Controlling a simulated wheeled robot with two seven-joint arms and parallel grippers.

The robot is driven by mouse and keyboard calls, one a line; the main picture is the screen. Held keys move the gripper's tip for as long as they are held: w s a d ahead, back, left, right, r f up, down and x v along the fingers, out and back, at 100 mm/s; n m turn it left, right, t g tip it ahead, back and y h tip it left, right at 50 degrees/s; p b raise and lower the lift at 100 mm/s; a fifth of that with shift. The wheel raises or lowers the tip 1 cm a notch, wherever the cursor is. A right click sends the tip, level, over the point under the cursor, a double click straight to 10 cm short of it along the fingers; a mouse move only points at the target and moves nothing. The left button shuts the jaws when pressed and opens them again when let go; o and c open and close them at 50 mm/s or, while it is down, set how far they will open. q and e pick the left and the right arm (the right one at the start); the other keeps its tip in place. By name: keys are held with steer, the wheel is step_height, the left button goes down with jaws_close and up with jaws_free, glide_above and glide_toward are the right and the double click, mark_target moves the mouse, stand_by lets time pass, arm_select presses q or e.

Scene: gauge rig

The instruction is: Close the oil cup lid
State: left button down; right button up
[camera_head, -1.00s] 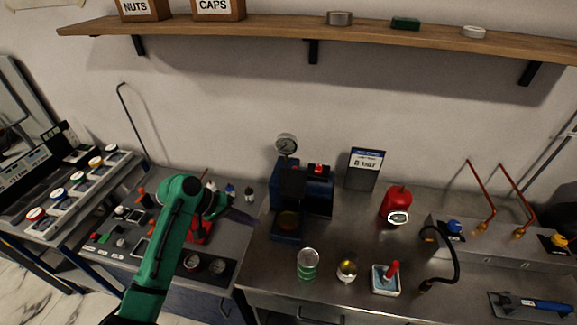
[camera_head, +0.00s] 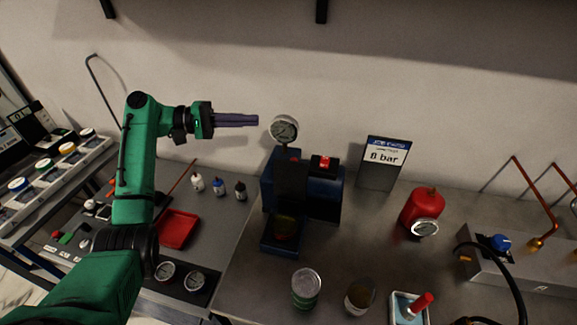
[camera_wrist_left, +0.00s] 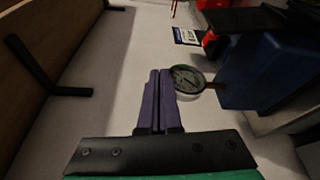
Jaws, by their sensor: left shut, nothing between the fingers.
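A dark blue gauge press (camera_head: 325,200) stands on the steel bench, with a round dial gauge (camera_head: 284,130) upright at its back left. My left gripper (camera_head: 257,120) has purple fingers, shut and empty, pointing right just left of the dial gauge. In the left wrist view the closed fingers (camera_wrist_left: 160,75) show beside the gauge (camera_wrist_left: 187,82) and the press (camera_wrist_left: 262,75). My right gripper is not in view.
A sign reading 8 bar (camera_head: 384,160) stands behind a red container (camera_head: 422,207). A green can (camera_head: 306,289), a brass cup (camera_head: 359,297) and a tray with a red-handled tool (camera_head: 410,307) stand at the front. Small bottles (camera_head: 218,186) and a red tray (camera_head: 178,229) lie left.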

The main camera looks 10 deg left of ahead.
mark_target(292, 177)
arm_select(q)
step_height(292, 177, down, 11)
steer(key=w+b, duration=0.2)
steer(key=b, duration=0.6)
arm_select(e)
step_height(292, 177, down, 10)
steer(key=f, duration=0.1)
arm_select(q)
steer(key=p+x, duration=0.1)
steer(key=x, duration=0.2)
steer(key=p+x, duration=0.1)
steer(key=x, duration=0.2)
steer(key=r+p+x, duration=0.1)
steer(key=x, duration=0.2)
steer(key=shift+s+d+r, duration=0.1)
steer(key=shift+s+d, duration=0.1)
steer(key=shift+s, duration=0.1)
steer(key=s+p, duration=0.3)
steer(key=s, duration=0.1)
steer(key=shift+d+r, duration=0.3)
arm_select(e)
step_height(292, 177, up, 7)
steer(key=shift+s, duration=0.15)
arm_select(q)
steer(key=shift+w+d+f, duration=0.1)
steer(key=shift+w+f, duration=0.05)
steer(key=shift+w, duration=0.05)
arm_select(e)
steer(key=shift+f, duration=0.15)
